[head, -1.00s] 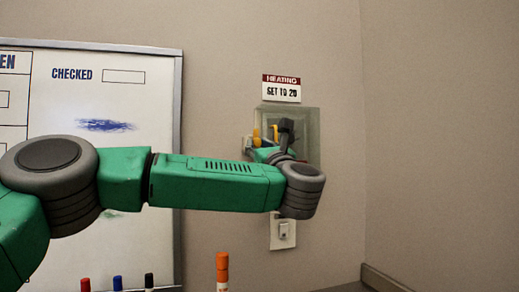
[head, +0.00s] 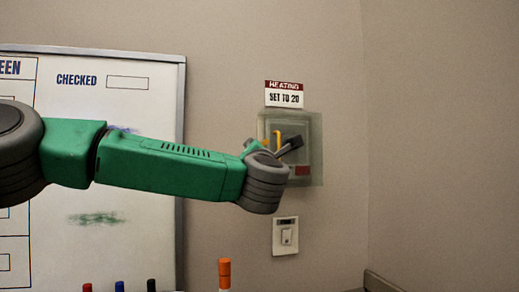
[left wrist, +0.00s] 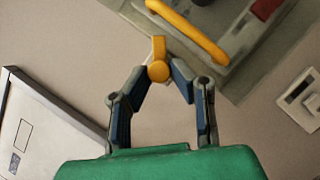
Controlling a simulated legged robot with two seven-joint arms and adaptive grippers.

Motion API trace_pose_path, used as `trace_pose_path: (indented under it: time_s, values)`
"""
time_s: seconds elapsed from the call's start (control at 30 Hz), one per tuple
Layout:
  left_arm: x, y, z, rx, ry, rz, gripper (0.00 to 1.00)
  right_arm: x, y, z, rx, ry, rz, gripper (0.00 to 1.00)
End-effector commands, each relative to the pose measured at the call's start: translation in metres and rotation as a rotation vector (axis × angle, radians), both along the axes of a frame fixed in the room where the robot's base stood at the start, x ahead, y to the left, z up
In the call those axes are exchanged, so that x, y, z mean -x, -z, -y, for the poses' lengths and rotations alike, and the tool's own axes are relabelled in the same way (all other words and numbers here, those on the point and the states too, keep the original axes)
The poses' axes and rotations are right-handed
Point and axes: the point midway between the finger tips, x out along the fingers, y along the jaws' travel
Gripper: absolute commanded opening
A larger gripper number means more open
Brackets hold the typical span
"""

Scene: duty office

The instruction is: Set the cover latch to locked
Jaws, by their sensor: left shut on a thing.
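The translucent grey-green cover (head: 313,135) is on a wall box under the heating sign. A yellow bar (left wrist: 192,34) crosses its face in the left wrist view, and yellow also shows in the head view (head: 277,138). A smaller yellow latch piece (left wrist: 158,48) with a round end sits at the cover's edge. My left gripper (left wrist: 165,73) is shut on this latch piece, its fingers bent in around the round end. In the head view my left wrist hides the cover's lower left and the fingertips. The latch's exact setting cannot be read. My right gripper is not in view.
A white switch (head: 286,236) is on the wall below the cover. A framed whiteboard (head: 100,250) stands left, behind my left arm. Several markers, one orange (head: 224,272), stand along the bottom. The wall right of the cover is clear.

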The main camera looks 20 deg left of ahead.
Motion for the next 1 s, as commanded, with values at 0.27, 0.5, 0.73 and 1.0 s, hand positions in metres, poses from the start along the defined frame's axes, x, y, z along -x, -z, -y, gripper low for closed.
trace_pose_path:
  time_s: [0.27, 0.5, 0.73, 1.0]
  values:
    - [0.001, -0.005, 0.001, -0.219, 0.004, -0.15, 0.0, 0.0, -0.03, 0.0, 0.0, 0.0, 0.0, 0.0]
    - [0.001, -0.006, 0.001, -0.385, 0.005, -0.262, 0.0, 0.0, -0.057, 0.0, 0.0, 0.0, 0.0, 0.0]
    - [0.0, -0.005, 0.001, -0.498, 0.005, -0.339, 0.0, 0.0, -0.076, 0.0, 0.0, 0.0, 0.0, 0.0]
    - [0.0, -0.002, 0.001, -0.563, 0.005, -0.385, 0.0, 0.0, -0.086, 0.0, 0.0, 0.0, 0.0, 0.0]
